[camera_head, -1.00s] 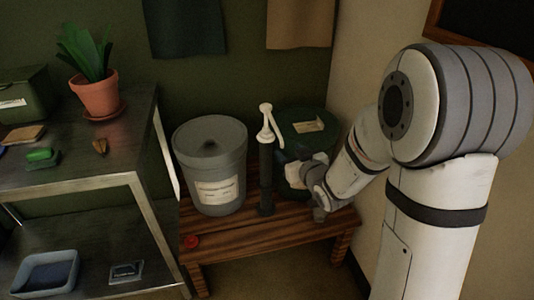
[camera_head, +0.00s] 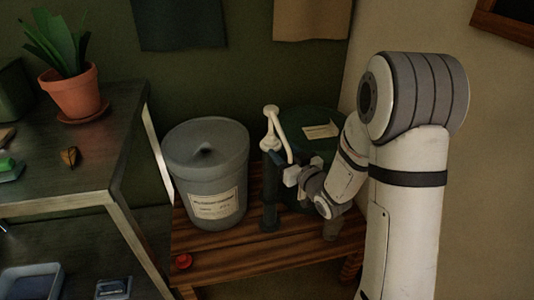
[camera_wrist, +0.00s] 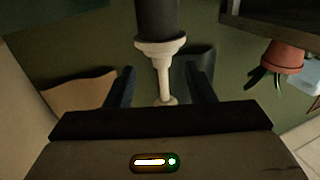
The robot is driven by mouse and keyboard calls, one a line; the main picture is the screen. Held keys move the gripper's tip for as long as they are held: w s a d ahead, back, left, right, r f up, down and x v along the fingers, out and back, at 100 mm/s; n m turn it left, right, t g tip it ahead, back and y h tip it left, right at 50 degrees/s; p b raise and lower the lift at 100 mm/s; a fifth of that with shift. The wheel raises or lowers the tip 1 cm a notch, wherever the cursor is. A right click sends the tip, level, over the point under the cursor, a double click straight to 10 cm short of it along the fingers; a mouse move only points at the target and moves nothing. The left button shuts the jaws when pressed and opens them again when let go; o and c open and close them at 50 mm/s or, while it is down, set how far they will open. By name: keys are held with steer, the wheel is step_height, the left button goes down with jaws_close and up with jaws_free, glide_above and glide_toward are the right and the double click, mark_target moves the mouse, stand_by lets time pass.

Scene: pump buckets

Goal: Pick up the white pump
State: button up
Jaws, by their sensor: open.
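The white pump (camera_head: 271,131) stands upright on the wooden bench, its white head and spout above a dark tube (camera_head: 269,203). It is between the grey bucket and the green bucket. My gripper (camera_head: 290,175) is at the pump's right side, near the dark tube. In the wrist view the white pump (camera_wrist: 160,50) shows upside down, its collar and stem in line with the gap between the two dark fingers of my open gripper (camera_wrist: 162,82). I cannot tell how deep the pump is between the fingers, and no grip shows.
The grey lidded bucket (camera_head: 206,165) stands close on the left. The green bucket (camera_head: 323,125) is behind my gripper. A metal shelf (camera_head: 95,170) with a potted plant (camera_head: 74,92) is further left.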

mark_target(273, 142)
steer(key=x, duration=0.7)
steer(key=shift+w+a, duration=0.15)
steer(key=shift+a, duration=0.05)
jaws_close()
stand_by(0.4)
